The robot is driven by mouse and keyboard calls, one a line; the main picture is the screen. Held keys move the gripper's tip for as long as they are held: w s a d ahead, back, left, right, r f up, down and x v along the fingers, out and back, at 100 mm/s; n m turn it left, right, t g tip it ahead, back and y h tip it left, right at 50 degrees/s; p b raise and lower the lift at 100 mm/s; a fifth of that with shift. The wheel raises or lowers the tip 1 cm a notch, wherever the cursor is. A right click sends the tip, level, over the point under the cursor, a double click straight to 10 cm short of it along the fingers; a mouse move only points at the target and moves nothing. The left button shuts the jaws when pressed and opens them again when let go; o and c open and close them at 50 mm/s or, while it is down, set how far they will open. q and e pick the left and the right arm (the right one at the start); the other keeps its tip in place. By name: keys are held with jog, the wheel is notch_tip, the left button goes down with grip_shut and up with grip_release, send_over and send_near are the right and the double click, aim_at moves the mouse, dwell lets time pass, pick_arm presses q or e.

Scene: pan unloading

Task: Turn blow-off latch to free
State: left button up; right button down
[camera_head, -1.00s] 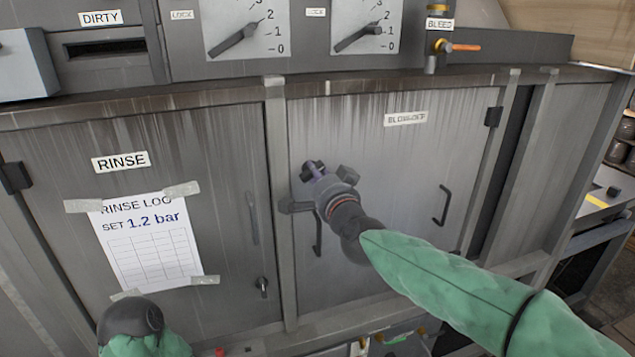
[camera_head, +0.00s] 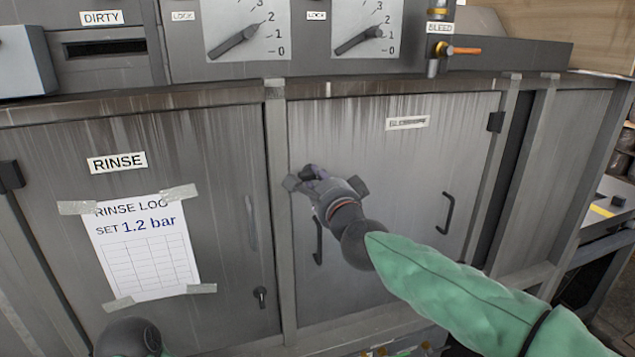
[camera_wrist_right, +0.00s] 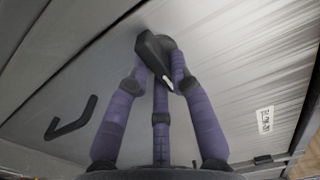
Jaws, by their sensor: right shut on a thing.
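The blow-off latch (camera_wrist_right: 152,52) is a dark knob with a pale-tipped pointer on the grey right-hand door (camera_head: 410,165), under a label (camera_head: 407,123) that is hard to read. In the wrist view its pointer slants down to the right. The purple fingers of my right gripper (camera_head: 309,176) are closed around the latch, one on each side and one below in the wrist view. In the head view the gripper hides most of the latch. My left gripper is out of view; only a dark joint of that arm shows at the lower left.
The left door carries a RINSE label (camera_head: 117,162), a taped rinse log (camera_head: 150,245) and its own small dark latch (camera_head: 261,297). Black pull handles (camera_head: 445,212) stick out of the right door. Above are two gauges (camera_head: 243,30) and an orange-handled bleed valve (camera_head: 460,50).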

dwell(0.3)
jog(key=c, duration=1.1)
grip_release()
jog(key=v, duration=1.2)
